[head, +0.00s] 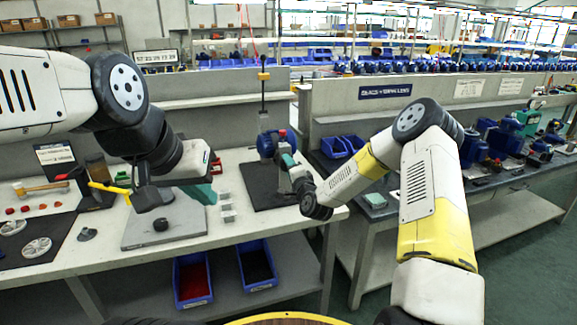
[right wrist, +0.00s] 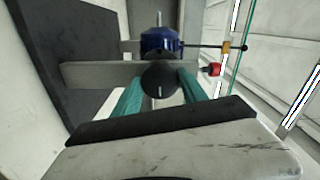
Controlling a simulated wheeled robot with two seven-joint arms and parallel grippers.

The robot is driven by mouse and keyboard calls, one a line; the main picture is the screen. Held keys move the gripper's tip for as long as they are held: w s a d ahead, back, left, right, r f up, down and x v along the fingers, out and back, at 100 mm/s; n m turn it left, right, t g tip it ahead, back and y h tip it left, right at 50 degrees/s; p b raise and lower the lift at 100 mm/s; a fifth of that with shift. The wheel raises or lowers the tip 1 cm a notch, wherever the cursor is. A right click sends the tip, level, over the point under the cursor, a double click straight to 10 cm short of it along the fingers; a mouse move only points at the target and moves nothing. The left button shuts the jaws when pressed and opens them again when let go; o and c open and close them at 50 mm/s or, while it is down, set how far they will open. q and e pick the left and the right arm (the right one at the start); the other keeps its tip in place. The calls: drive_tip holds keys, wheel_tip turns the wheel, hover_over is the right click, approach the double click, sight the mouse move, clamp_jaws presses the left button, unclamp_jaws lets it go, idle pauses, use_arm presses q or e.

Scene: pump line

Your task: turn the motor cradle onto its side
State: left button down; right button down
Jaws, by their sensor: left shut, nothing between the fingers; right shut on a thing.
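A blue motor unit (head: 267,146) with a red part on its right side stands over the dark mat at the right end of the workbench. I take it to be the motor cradle; its base is hard to make out. My right gripper (head: 288,160) reaches it from the right. In the right wrist view, its teal fingers (right wrist: 160,93) are shut on a dark round part (right wrist: 158,76) in front of the blue body (right wrist: 160,42), beside a grey bar (right wrist: 88,75). My left gripper (head: 206,194) is shut and empty above the bench, left of the motor unit.
A grey plate (head: 135,237) with a post and small metal blocks (head: 227,206) lie left of the dark mat (head: 262,192). A hammer (head: 42,188) and metal discs (head: 36,247) are farther left. Blue bins (head: 192,283) sit under the bench. A tall rod (head: 263,100) rises behind the unit.

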drive_tip(key=shift+f, duration=0.1)
idle(0.4)
drive_tip(key=c, duration=0.6)
unclamp_jaws()
drive_tip(key=shift+s, duration=0.1)
drive_tip(key=v, duration=0.7)
drive_tip(key=shift+s+d, duration=0.1)
drive_tip(key=shift+s, duration=0.2)
